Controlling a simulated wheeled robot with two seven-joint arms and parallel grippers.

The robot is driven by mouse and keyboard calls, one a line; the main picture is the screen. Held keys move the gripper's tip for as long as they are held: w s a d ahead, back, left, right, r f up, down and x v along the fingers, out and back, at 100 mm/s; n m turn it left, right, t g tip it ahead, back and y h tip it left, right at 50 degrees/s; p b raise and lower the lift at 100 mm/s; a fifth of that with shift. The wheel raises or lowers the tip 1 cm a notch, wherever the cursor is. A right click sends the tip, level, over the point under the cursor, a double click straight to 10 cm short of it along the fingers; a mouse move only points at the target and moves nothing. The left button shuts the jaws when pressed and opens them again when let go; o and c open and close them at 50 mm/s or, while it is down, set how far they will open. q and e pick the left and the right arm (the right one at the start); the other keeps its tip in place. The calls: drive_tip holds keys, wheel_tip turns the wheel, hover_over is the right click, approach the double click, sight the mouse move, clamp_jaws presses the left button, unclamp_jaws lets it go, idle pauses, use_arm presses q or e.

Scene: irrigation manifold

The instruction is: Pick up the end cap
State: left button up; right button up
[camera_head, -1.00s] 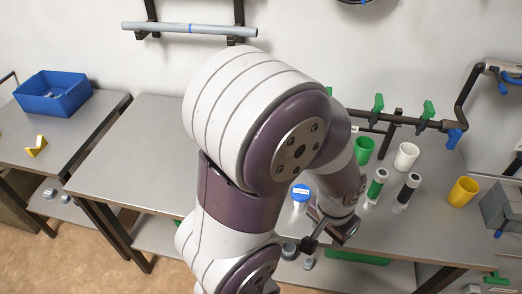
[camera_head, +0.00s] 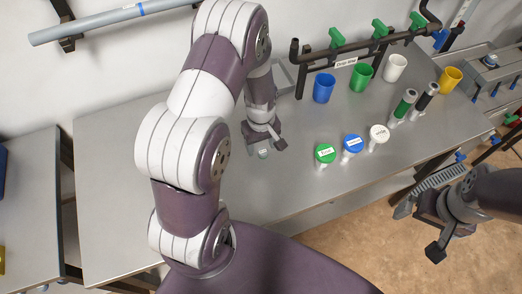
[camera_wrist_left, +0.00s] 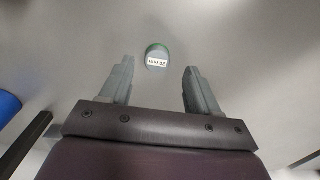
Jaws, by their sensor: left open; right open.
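A small round cap with a green-grey rim and a white label shows in the left wrist view (camera_wrist_left: 157,56); it appears to be the end cap. My right gripper (camera_head: 433,232) is open and empty, off the table's front edge.
Green (camera_head: 325,154), blue (camera_head: 352,144) and white (camera_head: 379,133) topped pieces stand right of the cap. Blue (camera_head: 324,88), green (camera_head: 361,77), white (camera_head: 395,67) and yellow (camera_head: 450,79) cups stand behind, near a dark pipe manifold (camera_head: 350,47). The table left of my arm is clear.

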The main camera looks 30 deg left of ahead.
use_arm(q)
drive_tip(key=shift+a+f, duration=0.1)
drive_tip(key=shift+f, duration=0.6)
drive_tip(key=shift+d+f, duration=0.2)
drive_tip(key=shift+f, duration=0.05)
drive_tip(key=shift+w+d, duration=0.25)
drive_tip(key=shift+d, duration=0.05)
drive_tip(key=shift+s+a, duration=0.2)
drive_tip(key=shift+a, duration=0.1)
clamp_jaws()
drive_tip(key=shift+w+d, duration=0.1)
drive_tip(key=shift+d, duration=0.05)
